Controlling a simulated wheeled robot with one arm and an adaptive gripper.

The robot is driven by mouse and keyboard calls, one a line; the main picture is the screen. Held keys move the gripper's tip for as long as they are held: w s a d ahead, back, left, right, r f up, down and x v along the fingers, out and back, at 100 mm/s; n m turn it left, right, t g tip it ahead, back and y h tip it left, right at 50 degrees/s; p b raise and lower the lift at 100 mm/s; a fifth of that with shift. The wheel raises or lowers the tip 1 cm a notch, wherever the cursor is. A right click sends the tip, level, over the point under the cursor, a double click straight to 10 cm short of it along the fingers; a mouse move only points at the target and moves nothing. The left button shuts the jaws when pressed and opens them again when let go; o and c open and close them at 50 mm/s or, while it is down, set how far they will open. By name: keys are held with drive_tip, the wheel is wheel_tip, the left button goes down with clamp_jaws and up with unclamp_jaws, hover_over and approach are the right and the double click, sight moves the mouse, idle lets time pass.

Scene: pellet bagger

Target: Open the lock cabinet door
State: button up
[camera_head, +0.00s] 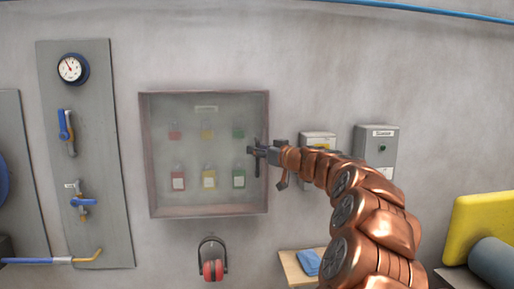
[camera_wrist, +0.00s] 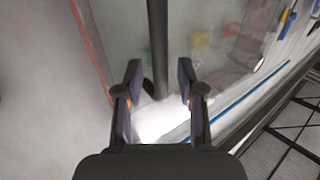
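Red, yellow and green padlocks (camera_head: 210,178) hang in two rows behind the door. A dark upright bar handle (camera_head: 257,171) is at the door's right edge, and the bar also shows in the wrist view (camera_wrist: 157,35). My gripper (camera_head: 257,152) is at this handle. In the wrist view its fingers (camera_wrist: 159,70) are apart, with the bar's end between them and gaps on both sides. Finger contact with the bar is not visible.
Two grey wall boxes (camera_head: 375,155) are right of the cabinet, partly behind my arm. Red ear defenders (camera_head: 213,270) hang below it. A panel with a gauge (camera_head: 72,69) and blue-handled valves is at left. A wooden shelf (camera_head: 293,268) holds a blue item.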

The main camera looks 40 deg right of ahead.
drive_tip(key=shift+w, duration=0.2)
clamp_jaws()
idle(0.3)
idle(0.3)
